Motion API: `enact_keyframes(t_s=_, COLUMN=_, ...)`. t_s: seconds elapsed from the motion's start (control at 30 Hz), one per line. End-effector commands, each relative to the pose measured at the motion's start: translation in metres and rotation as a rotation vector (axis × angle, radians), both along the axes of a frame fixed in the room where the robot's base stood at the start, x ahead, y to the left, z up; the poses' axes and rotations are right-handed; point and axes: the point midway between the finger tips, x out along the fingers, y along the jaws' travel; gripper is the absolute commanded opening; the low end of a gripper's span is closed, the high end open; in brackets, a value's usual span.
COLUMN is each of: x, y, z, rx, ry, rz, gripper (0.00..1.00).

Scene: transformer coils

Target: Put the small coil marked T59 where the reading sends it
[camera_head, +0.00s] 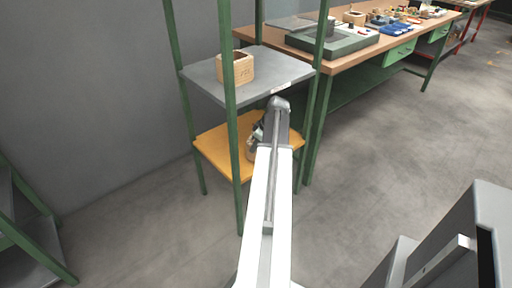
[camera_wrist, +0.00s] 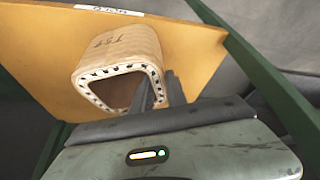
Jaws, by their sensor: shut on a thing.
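The small coil marked T59 (camera_wrist: 122,62) is a pale tan, square-shaped ring with rounded corners and dark dots round its rim. Its open end faces my wrist camera. My gripper (camera_wrist: 162,92) is shut on the coil's right wall, near the rim. The coil is in front of the orange shelf (camera_wrist: 200,45); I cannot tell whether it touches it. In the head view my gripper (camera_head: 258,135) is at the lower orange shelf (camera_head: 215,140) of a green-post rack, mostly hidden behind my arm. The coil is not clearly visible there.
Another tan coil (camera_head: 236,68) stands on the grey upper shelf (camera_head: 278,70), above my gripper. Green posts (camera_head: 230,120) stand close around my arm. A workbench (camera_head: 345,58) with a grey tray and small parts is behind right. Open floor lies to the right.

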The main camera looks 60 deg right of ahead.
Motion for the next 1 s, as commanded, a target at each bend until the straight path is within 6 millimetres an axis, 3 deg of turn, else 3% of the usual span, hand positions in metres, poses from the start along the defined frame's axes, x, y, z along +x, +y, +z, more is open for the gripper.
enact_keyframes(t_s=0.03, x=0.000, y=0.000, z=-0.003, rx=0.000, ry=-0.001, rz=0.000, gripper=0.00)
enact_keyframes(t_s=0.07, x=0.000, y=0.000, z=-0.002, rx=0.000, ry=0.000, rz=0.000, gripper=0.24)
enact_keyframes(t_s=0.13, x=0.000, y=0.000, z=-0.002, rx=0.000, ry=0.000, rz=0.000, gripper=0.40)
enact_keyframes(t_s=0.57, x=-0.002, y=-0.001, z=0.006, rx=0.000, ry=0.000, rz=-0.001, gripper=0.40)
enact_keyframes(t_s=0.77, x=-0.012, y=-0.001, z=0.037, rx=0.001, ry=0.000, rz=-0.003, gripper=0.40)
enact_keyframes(t_s=1.0, x=-0.034, y=-0.003, z=0.092, rx=0.001, ry=0.000, rz=-0.004, gripper=0.40)
